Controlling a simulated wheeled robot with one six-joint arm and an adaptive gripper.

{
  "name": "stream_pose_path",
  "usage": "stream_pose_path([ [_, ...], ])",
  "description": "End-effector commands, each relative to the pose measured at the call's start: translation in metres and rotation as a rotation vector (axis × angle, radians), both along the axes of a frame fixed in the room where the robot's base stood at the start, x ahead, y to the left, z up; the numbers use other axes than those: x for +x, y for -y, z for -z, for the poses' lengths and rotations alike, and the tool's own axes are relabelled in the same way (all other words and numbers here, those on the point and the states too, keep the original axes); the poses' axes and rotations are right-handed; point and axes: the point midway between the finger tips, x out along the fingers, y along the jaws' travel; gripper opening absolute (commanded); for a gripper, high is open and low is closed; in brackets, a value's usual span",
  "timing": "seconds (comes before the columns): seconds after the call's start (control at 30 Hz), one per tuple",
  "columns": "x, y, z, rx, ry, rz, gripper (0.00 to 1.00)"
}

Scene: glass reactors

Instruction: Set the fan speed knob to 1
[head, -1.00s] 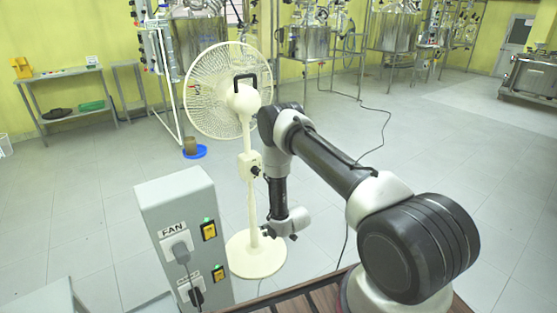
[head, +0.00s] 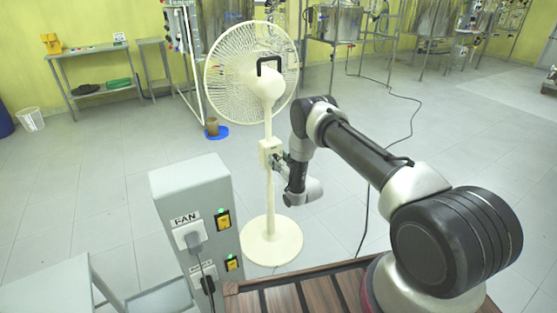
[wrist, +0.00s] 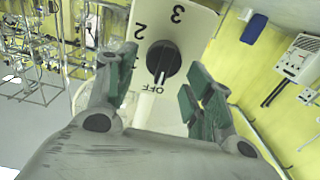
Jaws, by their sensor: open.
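The cream pedestal fan (head: 268,88) stands on the floor in the middle of the head view. Its control box (head: 270,150) is on the pole. In the wrist view the black fan speed knob (wrist: 163,62) sits on the cream panel, between labels 3, 2, 1 and OFF. The panel appears upside down, and the pale line on the knob lies along the side toward OFF. My gripper (wrist: 160,98) is open, its green-padded fingers on either side of the knob, with a gap to each side. In the head view my gripper (head: 282,160) is beside the control box.
A grey socket post labelled FAN (head: 190,180) stands left of the fan, with plugs and switches. A slatted wooden surface (head: 290,300) lies in front. A cable runs across the open tiled floor. A blue dish (head: 216,133) with a brown container sits behind.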

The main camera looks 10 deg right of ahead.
Motion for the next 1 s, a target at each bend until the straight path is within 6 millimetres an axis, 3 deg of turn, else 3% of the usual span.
stream_pose_path([
  [0.37, 0.0084, -0.0025, 0.0, 0.001, -0.001, 0.001, 0.53],
  [0.6, 0.0083, -0.0025, -0.0001, 0.001, -0.001, 0.0, 0.12],
  [1.0, 0.0085, -0.0016, -0.0001, 0.063, -0.022, 0.0, 0.12],
])
